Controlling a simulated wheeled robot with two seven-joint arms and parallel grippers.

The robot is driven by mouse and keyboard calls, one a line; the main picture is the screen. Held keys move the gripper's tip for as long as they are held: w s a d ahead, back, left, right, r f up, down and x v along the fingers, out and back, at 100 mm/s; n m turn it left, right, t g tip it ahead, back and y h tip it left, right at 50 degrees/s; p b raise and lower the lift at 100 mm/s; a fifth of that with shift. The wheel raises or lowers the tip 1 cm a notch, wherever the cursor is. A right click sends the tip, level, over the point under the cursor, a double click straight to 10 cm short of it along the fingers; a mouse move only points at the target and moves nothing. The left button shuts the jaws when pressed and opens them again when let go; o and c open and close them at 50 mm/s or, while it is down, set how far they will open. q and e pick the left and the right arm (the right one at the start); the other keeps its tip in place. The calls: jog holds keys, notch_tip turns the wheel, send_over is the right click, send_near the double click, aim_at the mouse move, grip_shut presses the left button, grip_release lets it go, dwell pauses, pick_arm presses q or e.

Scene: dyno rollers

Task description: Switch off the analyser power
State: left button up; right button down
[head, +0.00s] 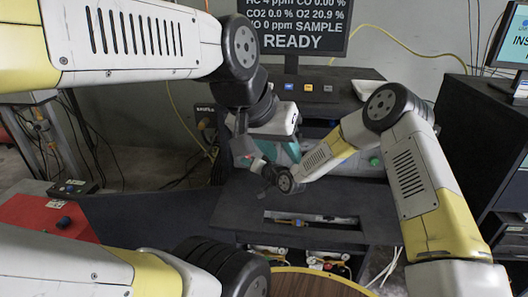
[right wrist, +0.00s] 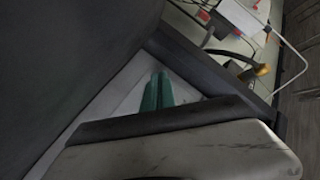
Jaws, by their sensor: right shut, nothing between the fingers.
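The analyser display (head: 295,27) at the back is lit with gas readings and READY. Below it a dark console (head: 335,88) carries a row of small buttons: blue (head: 288,86), orange (head: 307,87) and a dark one (head: 327,88). I cannot read their labels. My left gripper (head: 262,108) is left of the console, by a white and teal unit (head: 285,122). Its fingertips are hidden. In the right wrist view a teal part (right wrist: 156,92) stands against a pale surface.
A dark bench (head: 245,210) has a recess holding a slim tool (head: 290,221). A red surface (head: 45,218) is at the left, with a small dark box (head: 73,187). Another screen (head: 508,45) stands on a dark cabinet at the right. Cables hang along the wall.

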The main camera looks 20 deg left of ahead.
jog(key=shift+w, duration=0.2)
dwell(0.3)
jog(key=shift+w+a, duration=0.1)
jog(key=shift+w, duration=0.1)
jog(key=shift+w, duration=0.35)
dwell(0.5)
jog(key=shift+f, duration=0.1)
jog(key=shift+s, duration=0.75)
jog(key=shift+s, duration=0.1)
jog(key=shift+s+d+r, duration=0.15)
jog(key=shift+s+d, duration=0.1)
jog(key=shift+s, duration=0.5)
jog(key=shift+s+d+r, duration=0.15)
jog(key=shift+s+d, duration=0.05)
jog(key=shift+s, duration=0.6)
jog(key=shift+s+d+r, duration=0.15)
jog(key=shift+s+d, duration=0.1)
jog(key=shift+s, duration=0.5)
